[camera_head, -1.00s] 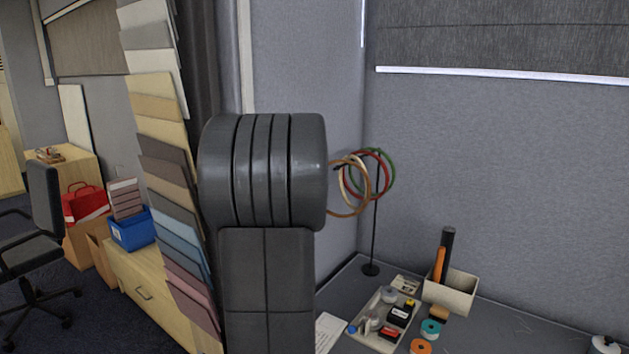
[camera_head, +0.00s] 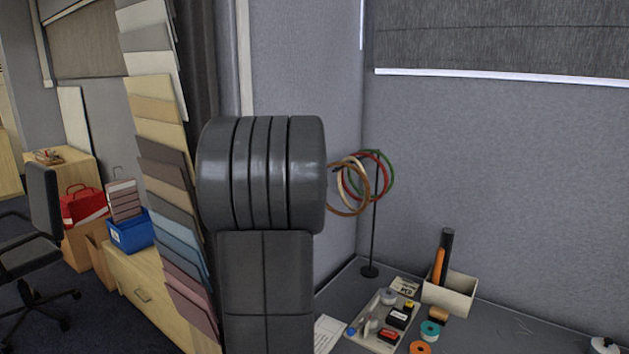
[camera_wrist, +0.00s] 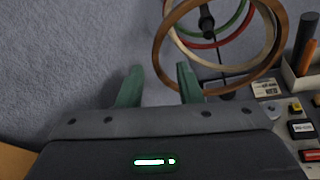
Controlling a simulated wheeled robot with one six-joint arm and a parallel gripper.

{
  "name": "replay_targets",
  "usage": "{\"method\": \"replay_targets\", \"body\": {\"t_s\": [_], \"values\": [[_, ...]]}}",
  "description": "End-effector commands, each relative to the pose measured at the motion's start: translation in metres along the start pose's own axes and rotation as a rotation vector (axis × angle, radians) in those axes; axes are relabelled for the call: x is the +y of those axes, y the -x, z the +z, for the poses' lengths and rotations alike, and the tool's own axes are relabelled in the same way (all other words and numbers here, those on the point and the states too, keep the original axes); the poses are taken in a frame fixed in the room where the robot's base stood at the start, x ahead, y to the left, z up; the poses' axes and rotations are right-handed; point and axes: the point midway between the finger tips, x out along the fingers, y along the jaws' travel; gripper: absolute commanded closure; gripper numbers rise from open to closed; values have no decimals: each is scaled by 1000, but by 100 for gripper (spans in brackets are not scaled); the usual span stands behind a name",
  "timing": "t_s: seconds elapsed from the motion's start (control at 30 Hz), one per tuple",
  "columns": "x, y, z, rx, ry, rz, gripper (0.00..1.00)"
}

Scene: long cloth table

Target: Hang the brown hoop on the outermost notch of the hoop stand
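The brown hoop (camera_head: 348,214) hangs at the near end of the hoop stand (camera_head: 375,230), in front of the cream, red and green hoops; its left edge meets my arm's outline. In the wrist view the brown hoop (camera_wrist: 284,32) is large at the upper right, around the stand's dark arm tip (camera_wrist: 207,20). My arm hides the gripper in the head view. Which notch bears the hoop is unclear.
A tray of small items (camera_head: 372,338) and a pale box (camera_head: 452,293) with dark and orange rolls stand on the table near the stand's base. Tape rolls lie beside the tray. Walls stand close behind. Sample boards (camera_head: 165,110) stand left of my arm.

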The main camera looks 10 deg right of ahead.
Motion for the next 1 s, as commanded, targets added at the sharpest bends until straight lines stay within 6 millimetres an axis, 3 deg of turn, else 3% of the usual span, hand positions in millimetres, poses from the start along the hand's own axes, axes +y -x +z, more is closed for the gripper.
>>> {"method": "replay_targets", "body": {"t_s": [0.17, 0.7, 1.0], "values": [[1, 15, 0, -2, -2, 2, 68], [1, 117, 0, 0, -1, 4, 68], [0, 138, 0, 0, 0, 1, 68]]}}
